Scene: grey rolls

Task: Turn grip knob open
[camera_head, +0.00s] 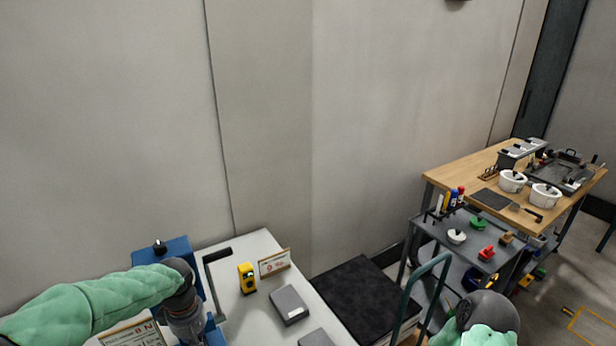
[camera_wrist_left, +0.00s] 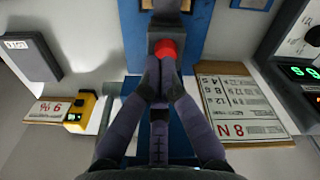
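In the left wrist view a red knob (camera_wrist_left: 166,48) sits on a grey mount on a blue upright panel (camera_wrist_left: 201,40). My left gripper (camera_wrist_left: 161,72) is just in front of the knob, its two fingertips together and overlapping the knob's lower edge. I cannot tell whether they touch it. In the head view the left gripper (camera_head: 190,326) is only partly seen at the blue device (camera_head: 165,252), below my green-sleeved arm; the red knob is hidden there. My right gripper is out of view.
A pale table (camera_head: 240,248) carries a yellow device (camera_head: 247,278), a small sign (camera_head: 274,263) and grey boxes (camera_head: 289,305). A printed board (camera_wrist_left: 237,105) stands close right of the fingers. A shelf cart (camera_head: 430,228) and wooden bench (camera_head: 460,178) stand at the right.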

